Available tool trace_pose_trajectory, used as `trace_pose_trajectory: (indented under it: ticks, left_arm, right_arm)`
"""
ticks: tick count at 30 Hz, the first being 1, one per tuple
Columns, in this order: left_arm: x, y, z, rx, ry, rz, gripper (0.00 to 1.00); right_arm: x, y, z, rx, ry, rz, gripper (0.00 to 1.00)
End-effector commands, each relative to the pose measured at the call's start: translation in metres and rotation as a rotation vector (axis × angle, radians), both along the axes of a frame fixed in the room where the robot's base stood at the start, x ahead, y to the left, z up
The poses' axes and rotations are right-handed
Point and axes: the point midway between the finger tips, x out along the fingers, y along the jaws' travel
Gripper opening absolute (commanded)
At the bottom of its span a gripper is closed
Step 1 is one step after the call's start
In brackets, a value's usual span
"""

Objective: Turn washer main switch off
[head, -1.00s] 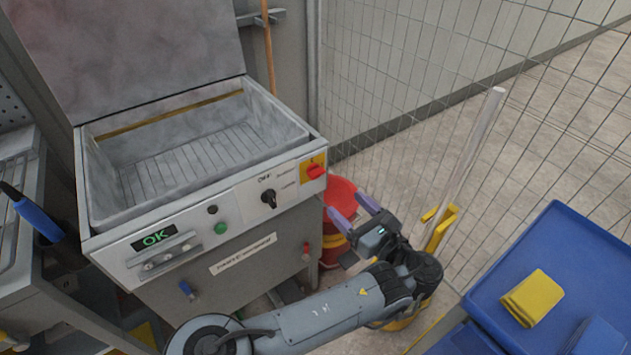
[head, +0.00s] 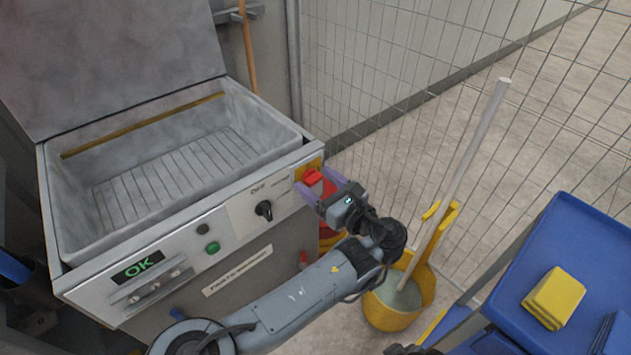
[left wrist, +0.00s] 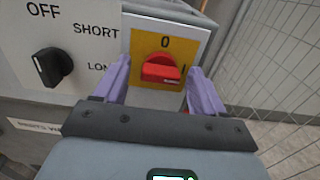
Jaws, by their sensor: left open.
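The washer's main switch (head: 313,175) is a red rotary knob on a yellow plate at the right end of the parts washer's front panel (head: 228,219). In the left wrist view the knob (left wrist: 160,69) has its grip lying roughly sideways, toward the "I" mark at the right; the "0" mark is above it. My left gripper (head: 319,185) is open, with its purple fingers on either side of the knob. In the left wrist view a gap shows between each finger and the knob.
A black OFF/SHORT/LONG selector (head: 264,209) sits left of the main switch. The display (head: 138,267) reads OK. A yellow mop bucket (head: 390,318) stands right of my arm, by a wire fence (head: 400,60). A blue cart (head: 500,255) is at the right.

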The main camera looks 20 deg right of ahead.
Motion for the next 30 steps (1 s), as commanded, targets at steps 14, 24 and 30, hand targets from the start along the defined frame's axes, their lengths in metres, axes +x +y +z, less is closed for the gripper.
trace_pose_trajectory:
  ticks: [14,24,30]
  left_arm:
    - [0.0001,0.0,0.0001,-0.001,0.0,0.0,0.33]
    - [0.0003,0.0002,0.0003,-0.013,-0.005,0.0,0.14]
    - [0.0004,0.0003,0.0008,-0.077,-0.028,0.001,0.14]
  right_arm:
    - [-0.0006,-0.0001,-0.0003,0.0,0.002,0.0,0.43]
    - [-0.0008,-0.0013,0.0001,-0.005,0.002,0.002,0.43]
    - [-0.0009,-0.0016,0.0025,-0.007,0.002,0.003,0.43]
